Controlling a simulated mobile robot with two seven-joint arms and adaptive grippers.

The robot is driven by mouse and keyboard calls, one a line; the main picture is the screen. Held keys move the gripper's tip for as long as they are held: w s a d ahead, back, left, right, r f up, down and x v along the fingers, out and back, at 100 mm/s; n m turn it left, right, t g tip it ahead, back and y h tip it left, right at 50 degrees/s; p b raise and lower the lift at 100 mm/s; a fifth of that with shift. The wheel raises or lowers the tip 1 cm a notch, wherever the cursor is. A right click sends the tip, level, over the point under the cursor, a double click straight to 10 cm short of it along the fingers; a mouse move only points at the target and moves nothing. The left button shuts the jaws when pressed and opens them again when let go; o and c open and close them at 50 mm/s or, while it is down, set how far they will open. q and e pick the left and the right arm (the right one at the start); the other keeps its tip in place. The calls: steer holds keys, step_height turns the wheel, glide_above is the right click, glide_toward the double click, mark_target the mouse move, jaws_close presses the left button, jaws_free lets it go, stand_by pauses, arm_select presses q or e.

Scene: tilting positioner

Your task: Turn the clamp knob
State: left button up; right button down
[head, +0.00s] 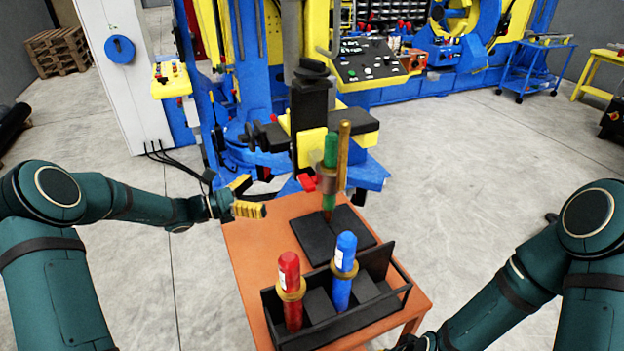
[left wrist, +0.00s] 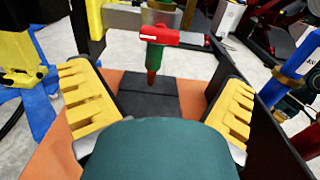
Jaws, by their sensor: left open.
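The red clamp knob (head: 306,182) sits on the clamp of the positioner, beside a green cylinder (head: 330,150) held upright there. The knob also shows in the left wrist view (left wrist: 160,35), just in front of the green cylinder (left wrist: 153,62). My left gripper (head: 247,198) is open and empty, left of the knob and apart from it. In the left wrist view its yellow-padded fingers (left wrist: 158,85) stand wide apart, with the knob beyond them near the top middle. My right gripper (head: 405,344) barely shows at the bottom edge; its fingers cannot be made out.
An orange table (head: 251,242) stands below the clamp. On it are a black plate (head: 310,238) under the green cylinder and a black rack (head: 338,331) holding a red cylinder (head: 289,270) and a blue cylinder (head: 345,265). A brass rod (head: 343,150) stands beside the green cylinder.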

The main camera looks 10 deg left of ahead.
mark_target(301, 182)
arm_select(q)
steer(key=x, duration=1.3)
steer(key=shift+d, duration=0.1)
steer(key=c, duration=1.2)
